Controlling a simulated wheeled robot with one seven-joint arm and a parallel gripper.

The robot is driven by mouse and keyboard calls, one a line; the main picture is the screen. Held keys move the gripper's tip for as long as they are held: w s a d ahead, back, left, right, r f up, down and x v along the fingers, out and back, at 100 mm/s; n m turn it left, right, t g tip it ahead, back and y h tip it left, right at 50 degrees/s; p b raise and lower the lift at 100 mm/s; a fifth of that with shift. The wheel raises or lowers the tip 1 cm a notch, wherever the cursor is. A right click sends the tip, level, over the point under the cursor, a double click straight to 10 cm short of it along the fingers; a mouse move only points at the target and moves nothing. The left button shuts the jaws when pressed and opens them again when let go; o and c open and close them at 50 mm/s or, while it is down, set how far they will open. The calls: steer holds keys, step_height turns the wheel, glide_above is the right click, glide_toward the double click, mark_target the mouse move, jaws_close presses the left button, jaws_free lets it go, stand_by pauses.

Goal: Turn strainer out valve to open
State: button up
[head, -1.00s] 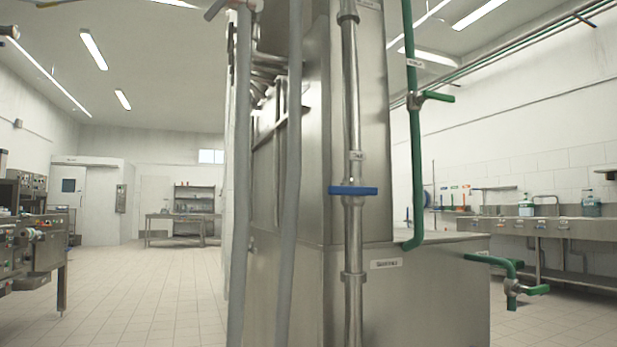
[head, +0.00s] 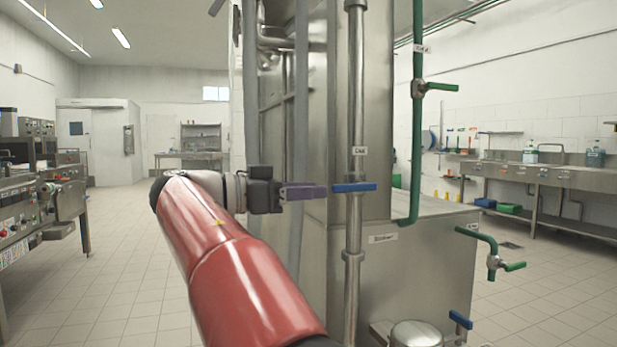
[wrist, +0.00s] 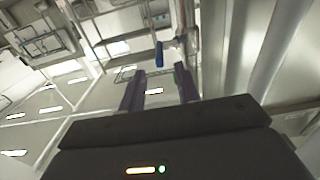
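A blue lever handle (head: 354,187) sits crosswise, level, on a vertical steel pipe (head: 355,100) in the middle of the head view. A small label on the pipe above it is too blurred to read surely. My gripper (head: 318,192) is level with the handle, just left of its left end. In the wrist view my gripper (wrist: 160,71) is open, its two purple fingers apart with nothing held. The blue handle (wrist: 159,54) shows beyond the fingertips, in line with the gap between them. I see no contact.
Grey vertical pipes (head: 301,90) stand close behind my gripper. Green pipes with lever valves (head: 440,87) are to the right, and another blue lever (head: 460,320) is low at the right. A steel tank (head: 420,270) stands behind the pipe. Open tiled floor lies left.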

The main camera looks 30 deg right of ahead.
mark_target(332, 188)
steer(key=x, duration=0.7)
steer(key=shift+s+d+p, duration=0.1)
steer(key=shift+d+p, duration=0.2)
steer(key=shift+d, duration=0.1)
steer(key=shift+c, duration=0.3)
jaws_close()
